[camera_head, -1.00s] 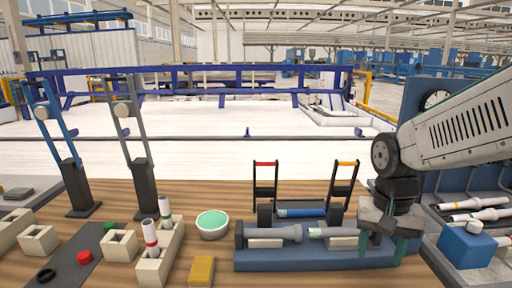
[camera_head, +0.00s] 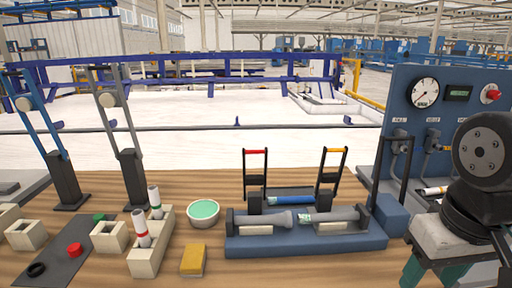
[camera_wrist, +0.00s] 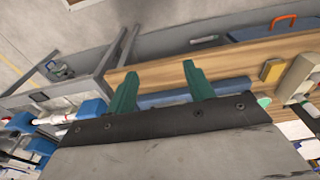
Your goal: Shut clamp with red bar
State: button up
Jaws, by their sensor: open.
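The clamp with the red bar (camera_head: 255,151) stands upright behind the left part of the blue fixture (camera_head: 300,243). A similar clamp with a yellow bar (camera_head: 335,150) stands upright to its right. Two grey pipe pieces lie in line on the fixture, a left one (camera_head: 265,220) and a right one (camera_head: 330,215), seeming to meet near the middle. My gripper (camera_head: 428,272) is right of the fixture, partly cut off by the frame's lower edge, well away from the red bar. In the wrist view its green fingers (camera_wrist: 160,85) are spread and empty. An orange handle (camera_wrist: 284,20) shows there too; which clamp it belongs to is unclear.
A blue gauge panel (camera_head: 440,110) and a blue block (camera_head: 391,215) stand at the right near my arm. A green bowl (camera_head: 203,212), a yellow block (camera_head: 194,260) and a holder (camera_head: 152,255) with upright pipes are left of the fixture. Two tall posts stand further left.

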aim_at(251, 180)
jog(key=z, duration=1.5)
jog(key=k, duration=1)
jog(key=u, duration=1.45)
jog(key=i, duration=0.5)
jog(key=u, duration=0.05)
